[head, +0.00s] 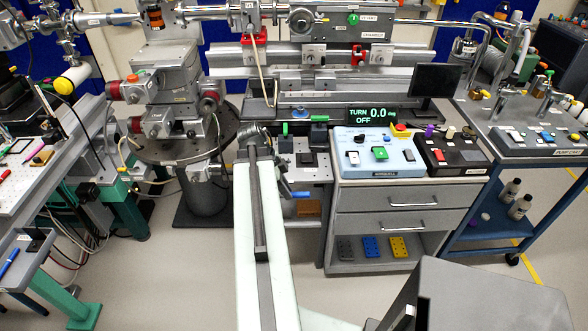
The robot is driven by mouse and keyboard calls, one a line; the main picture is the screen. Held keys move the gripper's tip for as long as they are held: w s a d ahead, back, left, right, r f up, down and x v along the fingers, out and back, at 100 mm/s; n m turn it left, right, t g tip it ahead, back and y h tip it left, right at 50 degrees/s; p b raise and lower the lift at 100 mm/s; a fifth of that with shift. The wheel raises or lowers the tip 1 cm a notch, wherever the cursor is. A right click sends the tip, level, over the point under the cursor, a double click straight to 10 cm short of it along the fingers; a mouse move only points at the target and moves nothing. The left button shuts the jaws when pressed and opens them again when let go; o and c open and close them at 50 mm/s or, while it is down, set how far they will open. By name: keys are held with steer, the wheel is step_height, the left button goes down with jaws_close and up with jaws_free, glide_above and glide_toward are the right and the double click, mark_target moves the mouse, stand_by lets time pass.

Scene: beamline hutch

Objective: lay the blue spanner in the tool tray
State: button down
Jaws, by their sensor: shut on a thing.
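My gripper (284,186) is at the far end of my arm, angled down to the right, in front of the workbench. It is shut on a small blue thing, which looks like the blue spanner (300,194). Only a short blue piece shows beside the jaws, and the rest is hidden or too small to make out. The piece is held in front of the bench, clear of its top. A shallow grey tray (24,277) at the far left edge looks like the tool tray. A long blue thing and a black block lie in it.
A drawer cabinet (385,224) stands right of my gripper, with control boxes (374,154) on top. A blue cart (500,232) is further right. A round dark platform (160,147) with a grey stand is at left. Bare floor (150,270) lies between the left bench and my arm.

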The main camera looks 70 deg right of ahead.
steer(key=b, duration=0.1)
glide_above(288, 174)
steer(key=w, duration=0.1)
steer(key=shift+a+f, duration=0.35)
steer(key=shift+f, duration=0.3)
step_height(288, 174, down, 4)
steer(key=b, duration=0.4)
steer(key=shift+d, duration=0.1)
steer(key=shift+r, duration=0.25)
steer(key=shift+f, duration=0.15)
steer(key=c, duration=1.3)
jaws_free()
steer(key=shift+c, duration=0.2)
